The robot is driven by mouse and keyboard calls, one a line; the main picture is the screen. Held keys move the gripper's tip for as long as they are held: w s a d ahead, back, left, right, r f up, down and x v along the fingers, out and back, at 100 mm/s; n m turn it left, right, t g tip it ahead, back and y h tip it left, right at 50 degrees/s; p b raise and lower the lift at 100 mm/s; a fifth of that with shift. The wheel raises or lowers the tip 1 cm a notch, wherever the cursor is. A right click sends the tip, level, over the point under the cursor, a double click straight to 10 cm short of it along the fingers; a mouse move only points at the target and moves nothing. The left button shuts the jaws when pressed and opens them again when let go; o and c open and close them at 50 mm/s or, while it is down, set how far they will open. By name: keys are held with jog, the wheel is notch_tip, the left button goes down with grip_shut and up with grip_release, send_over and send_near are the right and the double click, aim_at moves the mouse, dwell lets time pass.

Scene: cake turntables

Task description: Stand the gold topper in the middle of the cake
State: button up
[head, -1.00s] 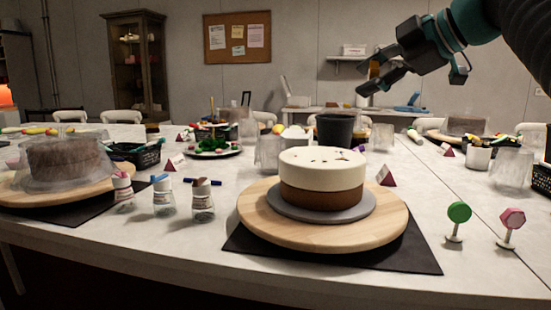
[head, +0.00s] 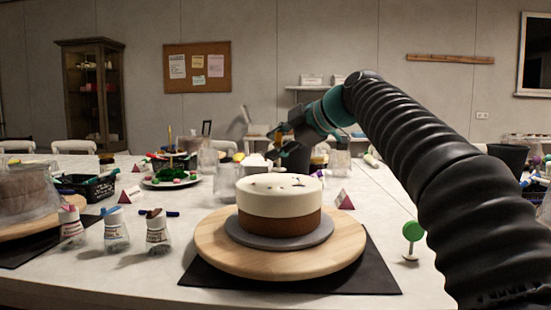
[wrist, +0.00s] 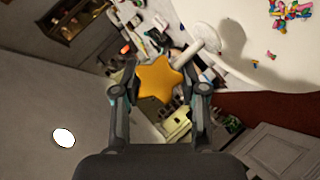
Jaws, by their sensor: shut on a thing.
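The gold topper (wrist: 158,80) is a star on a white stick with a round white foot. My gripper (wrist: 160,88) is shut on the star, with one finger on each side. In the wrist view the stick slants up and right, and the foot lies over the edge of the cake's white top (wrist: 280,55). In the head view my gripper (head: 279,146) hangs above and behind the cake (head: 280,212). The cake has a white upper layer and a brown lower one. It sits on a grey board (head: 240,237) on a round wooden turntable (head: 215,252).
A green topper (head: 413,233) stands at the right, beside my arm. Several small jars (head: 116,229) stand left of the turntable. A maroon card (head: 344,200) and a glass-like tub (head: 228,182) stand behind the cake. Sprinkles (wrist: 290,12) dot the cake top.

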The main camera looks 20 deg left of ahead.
aim_at(277, 168)
jog(key=shift+f, duration=1.3)
jog(key=shift+b, duration=0.3)
jog(key=shift+f, duration=0.2)
jog(key=o, duration=0.8)
jog(key=shift+r, duration=0.1)
jog(key=shift+r, duration=0.2)
jog(key=v, duration=1.2)
jog(key=shift+f, duration=0.1)
